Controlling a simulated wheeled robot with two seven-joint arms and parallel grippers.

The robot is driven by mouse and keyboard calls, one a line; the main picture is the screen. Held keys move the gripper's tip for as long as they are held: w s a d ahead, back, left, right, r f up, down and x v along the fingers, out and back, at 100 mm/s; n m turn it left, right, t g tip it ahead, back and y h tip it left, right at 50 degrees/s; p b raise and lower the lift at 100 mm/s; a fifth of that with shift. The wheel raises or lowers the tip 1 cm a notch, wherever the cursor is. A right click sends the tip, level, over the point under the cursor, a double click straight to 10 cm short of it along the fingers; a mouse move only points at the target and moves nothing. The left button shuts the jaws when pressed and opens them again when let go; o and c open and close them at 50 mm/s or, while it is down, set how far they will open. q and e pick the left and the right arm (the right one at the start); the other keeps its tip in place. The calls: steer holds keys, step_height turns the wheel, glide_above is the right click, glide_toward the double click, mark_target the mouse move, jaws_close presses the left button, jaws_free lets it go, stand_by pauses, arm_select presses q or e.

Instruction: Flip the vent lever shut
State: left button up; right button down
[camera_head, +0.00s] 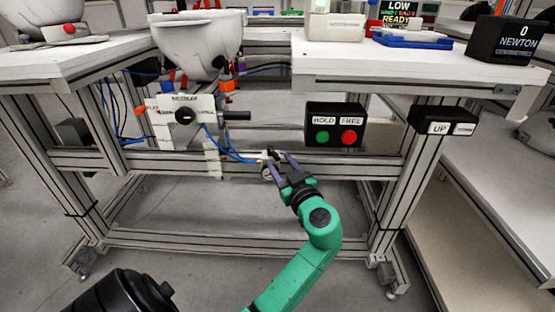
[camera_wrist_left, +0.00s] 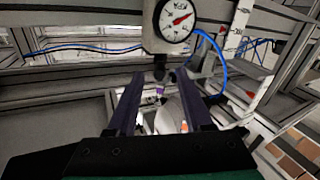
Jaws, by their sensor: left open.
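A small valve block with a round white pressure gauge sits on the frame's middle rail. The gauge (camera_wrist_left: 175,19) shows large at the top of the left wrist view, with a red needle. Below its block, a small dark stem with a purple band (camera_wrist_left: 160,90) shows between my fingers; I take it for the vent lever, but cannot tell its position. In the head view a small dark piece (camera_head: 270,153) stands on the block. My left gripper (camera_head: 278,161) is open at this block, its dark fingers apart on either side in the wrist view (camera_wrist_left: 160,76). Contact is unclear. My right gripper is not in view.
A control box (camera_head: 336,127) with green and red buttons hangs right of the valve. A white panel with a black knob (camera_head: 186,116) is to the left. Blue hose (camera_head: 222,145) runs to the valve. A white bowl-like shell (camera_head: 198,45) sits above. Frame rails surround the gripper.

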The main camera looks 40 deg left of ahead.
arm_select(q)
steer(key=v, duration=1.2)
steer(key=shift+d, duration=0.1)
